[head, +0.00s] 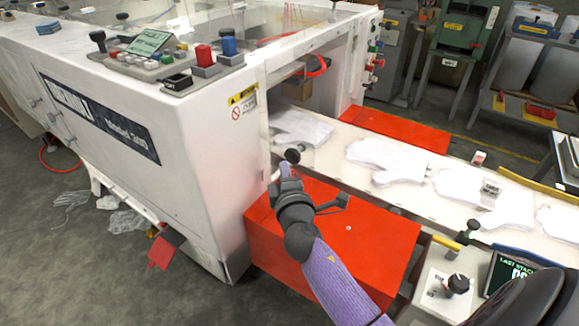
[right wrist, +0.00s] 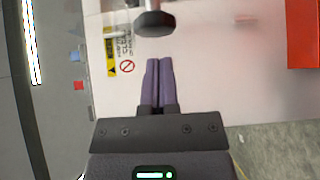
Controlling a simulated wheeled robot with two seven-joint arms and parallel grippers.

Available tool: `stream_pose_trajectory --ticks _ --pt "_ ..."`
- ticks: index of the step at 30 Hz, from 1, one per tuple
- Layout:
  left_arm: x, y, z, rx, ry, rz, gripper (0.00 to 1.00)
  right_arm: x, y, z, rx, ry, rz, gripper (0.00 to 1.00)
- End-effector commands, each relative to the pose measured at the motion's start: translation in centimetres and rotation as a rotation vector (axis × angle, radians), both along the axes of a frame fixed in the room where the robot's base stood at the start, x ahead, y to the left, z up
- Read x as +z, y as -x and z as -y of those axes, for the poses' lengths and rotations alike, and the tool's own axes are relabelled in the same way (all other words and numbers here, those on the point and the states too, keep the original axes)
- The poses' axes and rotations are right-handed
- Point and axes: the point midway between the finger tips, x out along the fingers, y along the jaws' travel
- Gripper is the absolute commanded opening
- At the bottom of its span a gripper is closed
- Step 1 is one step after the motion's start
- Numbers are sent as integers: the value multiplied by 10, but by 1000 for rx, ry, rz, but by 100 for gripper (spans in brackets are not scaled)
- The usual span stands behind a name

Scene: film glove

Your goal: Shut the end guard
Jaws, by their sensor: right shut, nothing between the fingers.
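The white machine (head: 125,110) has an open end where a pale conveyor (head: 330,165) runs in. I cannot clearly make out the end guard as a separate part; the white end panel (head: 215,165) beside the opening bears a yellow warning label (head: 242,97), also seen in the right wrist view (right wrist: 112,68). A black round knob (head: 292,155) is close to my right gripper (head: 284,168). In the right wrist view the knob (right wrist: 155,23) is just ahead of the closed purple fingertips (right wrist: 159,62), apart from them in the picture. My right gripper is empty. My left gripper is out of view.
White glove shapes (head: 385,160) lie along the conveyor. Red boxes (head: 345,235) stand below it on both sides. A control panel (head: 150,50) with red and blue buttons sits on the machine top. A control box (head: 445,290) stands at lower right. Grey floor (head: 60,270) is open at lower left.

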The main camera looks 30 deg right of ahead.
Motion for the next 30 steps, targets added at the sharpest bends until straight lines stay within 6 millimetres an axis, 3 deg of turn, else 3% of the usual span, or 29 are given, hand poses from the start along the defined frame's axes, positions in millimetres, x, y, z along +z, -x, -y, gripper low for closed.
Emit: stream_pose_trajectory --ticks 6,21,30 --pt "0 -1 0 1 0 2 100 0 -6 15 1 -1 0 0" --pt "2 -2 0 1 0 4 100 0 -6 20 27 2 -1 0" --pt "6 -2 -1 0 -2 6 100 0 -7 47 135 1 -1 0"
